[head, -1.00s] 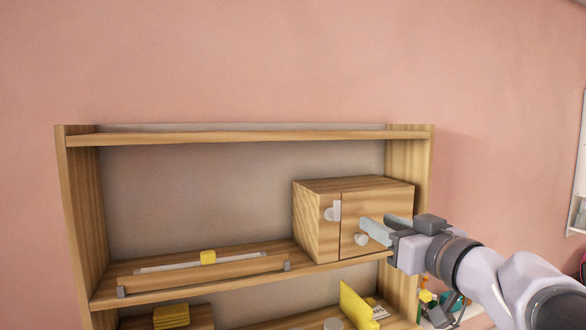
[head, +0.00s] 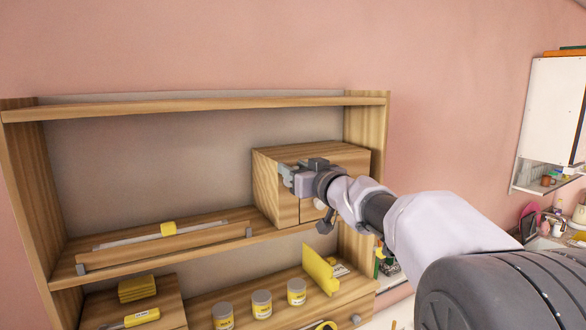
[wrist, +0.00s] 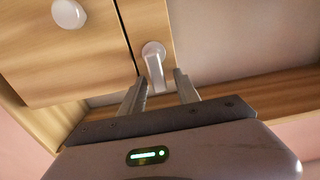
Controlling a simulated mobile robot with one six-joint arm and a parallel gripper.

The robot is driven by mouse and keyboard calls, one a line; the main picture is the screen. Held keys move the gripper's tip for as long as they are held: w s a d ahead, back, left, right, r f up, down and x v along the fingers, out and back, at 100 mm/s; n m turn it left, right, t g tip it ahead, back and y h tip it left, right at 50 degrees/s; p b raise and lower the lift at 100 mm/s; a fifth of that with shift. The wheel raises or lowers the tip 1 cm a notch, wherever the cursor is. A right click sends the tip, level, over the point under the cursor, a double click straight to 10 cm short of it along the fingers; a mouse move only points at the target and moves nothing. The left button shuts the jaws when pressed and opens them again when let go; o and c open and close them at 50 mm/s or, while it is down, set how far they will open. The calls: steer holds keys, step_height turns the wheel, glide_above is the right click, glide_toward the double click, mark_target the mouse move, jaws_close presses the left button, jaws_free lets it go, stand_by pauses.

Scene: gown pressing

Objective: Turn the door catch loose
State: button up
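A small wooden cabinet (head: 272,192) stands at the right end of the middle shelf, with its door (wrist: 70,60) shut. The door catch (wrist: 155,62), a pale lever on a round pivot, is beside the door's edge in the wrist view. In the head view my gripper hides the catch. The round white door knob (wrist: 68,13) also shows in the head view (head: 319,204). My gripper (wrist: 159,86) is open, its two fingers on either side of the lever's free end in the wrist view. I cannot tell whether they touch it.
Jars (head: 262,303) and a yellow panel (head: 319,268) are on the shelf below. A white wall cupboard (head: 553,110) is at the right.

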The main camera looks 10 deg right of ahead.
steer(key=shift+s, duration=0.1)
jaws_close()
steer(key=shift+s+a+f+n+b, duration=0.2)
steer(key=shift+a+f+n+b, duration=0.45)
steer(key=shift+n+b, duration=1.6)
steer(key=shift+s+a+f+n+b, duration=0.2)
steer(key=shift+a+f+n+b, duration=0.5)
steer(key=shift+n, duration=3.05)
steer(key=shift+s+a+f+n+b, duration=0.2)
steer(key=shift+a+f+n+b, duration=0.3)
steer(key=shift+n+b, duration=1.8)
steer(key=shift+n+p, duration=0.7)
steer(key=shift+n, duration=0.1)
jaws_free()
steer(key=shift+f, duration=0.1)
